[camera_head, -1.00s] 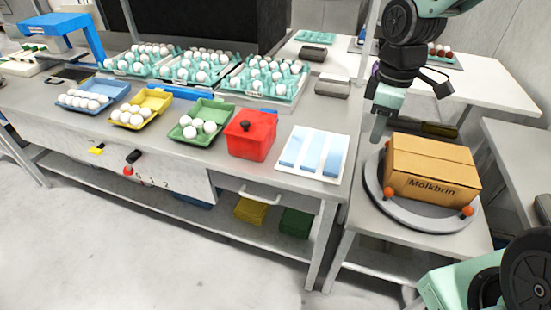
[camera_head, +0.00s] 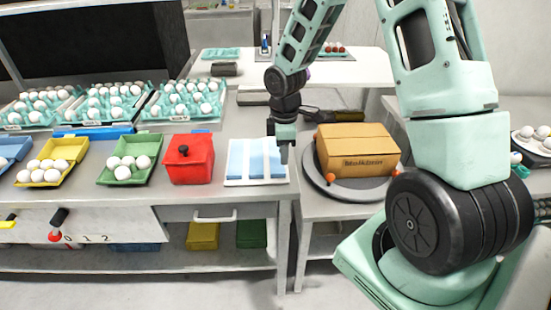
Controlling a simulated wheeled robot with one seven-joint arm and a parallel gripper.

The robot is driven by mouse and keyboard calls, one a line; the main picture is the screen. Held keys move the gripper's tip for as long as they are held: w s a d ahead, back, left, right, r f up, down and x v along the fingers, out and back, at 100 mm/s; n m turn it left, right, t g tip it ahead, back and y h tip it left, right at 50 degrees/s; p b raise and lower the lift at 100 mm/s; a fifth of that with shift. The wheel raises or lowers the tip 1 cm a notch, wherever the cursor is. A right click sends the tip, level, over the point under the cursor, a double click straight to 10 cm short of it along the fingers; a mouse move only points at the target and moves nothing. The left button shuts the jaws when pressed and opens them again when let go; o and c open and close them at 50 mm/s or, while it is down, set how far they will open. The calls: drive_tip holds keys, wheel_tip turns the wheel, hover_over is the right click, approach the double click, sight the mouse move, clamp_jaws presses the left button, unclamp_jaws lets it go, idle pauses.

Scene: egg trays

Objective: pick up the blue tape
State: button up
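Light blue strips (camera_head: 236,158), which look like the blue tape, lie side by side on a white board (camera_head: 258,183) near the front right of the grey table. My gripper (camera_head: 284,158) points down at the right edge of this board, in front of or above the rightmost strip. Whether it touches anything is unclear. Its fingers are small and seen edge-on, so their opening cannot be made out. No held thing shows.
A red box with a black knob (camera_head: 189,170) stands left of the board. A brown carton (camera_head: 357,150) sits on a round grey turntable (camera_head: 340,192) to the right. Green (camera_head: 110,180) and yellow (camera_head: 28,183) egg boxes and teal egg trays (camera_head: 165,116) fill the left.

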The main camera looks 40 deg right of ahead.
sight(281, 177)
drive_tip(key=shift+w+a+f+p, duration=0.15)
drive_tip(key=shift+f+p, duration=0.15)
drive_tip(key=shift+f, duration=1.5)
drive_tip(key=shift+w+d+f+p, duration=0.1)
drive_tip(key=shift+f+p, duration=0.15)
drive_tip(key=shift+f, duration=1.55)
clamp_jaws()
